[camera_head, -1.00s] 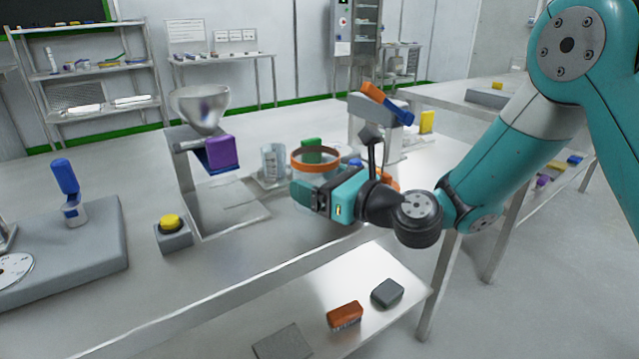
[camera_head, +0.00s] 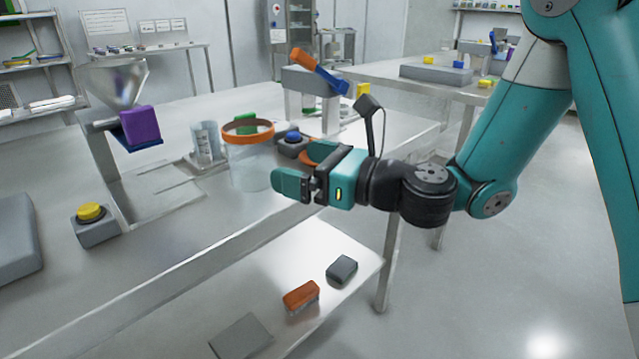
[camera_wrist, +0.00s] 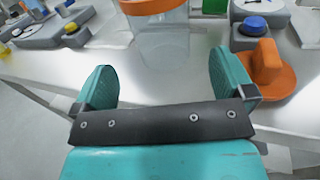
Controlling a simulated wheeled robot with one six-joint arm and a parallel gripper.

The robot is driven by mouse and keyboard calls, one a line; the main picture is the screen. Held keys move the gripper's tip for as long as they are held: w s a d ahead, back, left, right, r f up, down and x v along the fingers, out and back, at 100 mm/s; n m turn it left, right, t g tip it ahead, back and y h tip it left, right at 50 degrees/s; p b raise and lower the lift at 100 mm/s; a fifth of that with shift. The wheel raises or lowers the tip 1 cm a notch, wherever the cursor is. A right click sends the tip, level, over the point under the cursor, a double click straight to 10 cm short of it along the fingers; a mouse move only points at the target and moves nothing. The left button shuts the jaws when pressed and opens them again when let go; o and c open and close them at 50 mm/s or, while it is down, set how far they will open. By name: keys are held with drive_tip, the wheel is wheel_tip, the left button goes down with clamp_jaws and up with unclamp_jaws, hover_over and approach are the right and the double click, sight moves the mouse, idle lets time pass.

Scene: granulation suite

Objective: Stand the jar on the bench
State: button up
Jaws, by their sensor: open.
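The jar (camera_head: 249,165) is clear with an orange rim. It stands upright on the steel bench (camera_head: 205,215), close to the front edge. In the wrist view the jar (camera_wrist: 163,42) is straight ahead, beyond the fingertips, and its top is cut off by the frame edge. My gripper (camera_head: 298,172) is open and empty, just right of the jar in the head view. In the wrist view nothing lies between the spread fingers of my gripper (camera_wrist: 163,75), which sits back from the jar.
An orange lid-like piece (camera_wrist: 266,68) lies by my right finger. A clear beaker (camera_head: 207,143), a blue button (camera_head: 292,138) and a green block (camera_head: 246,120) are near the jar. A lower shelf (camera_head: 330,303) holds orange and grey blocks. Floor at right is clear.

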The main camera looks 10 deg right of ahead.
drive_tip(key=s+a+f+n+g+h+b, duration=0.1)
drive_tip(key=s+n+g, duration=0.5)
drive_tip(key=n, duration=0.4)
drive_tip(key=s+a+f+n+g+h, duration=0.1)
drive_tip(key=s+f+n+g+h, duration=0.15)
drive_tip(key=s+n, duration=0.75)
drive_tip(key=s+d+f+n+g+h, duration=0.1)
drive_tip(key=s+d+n+g+h, duration=0.1)
drive_tip(key=s+d+n+h, duration=0.4)
drive_tip(key=d+n, duration=0.3)
drive_tip(key=n, duration=0.3)
drive_tip(key=shift+s+d+n, duration=0.15)
drive_tip(key=shift+d+n, duration=0.15)
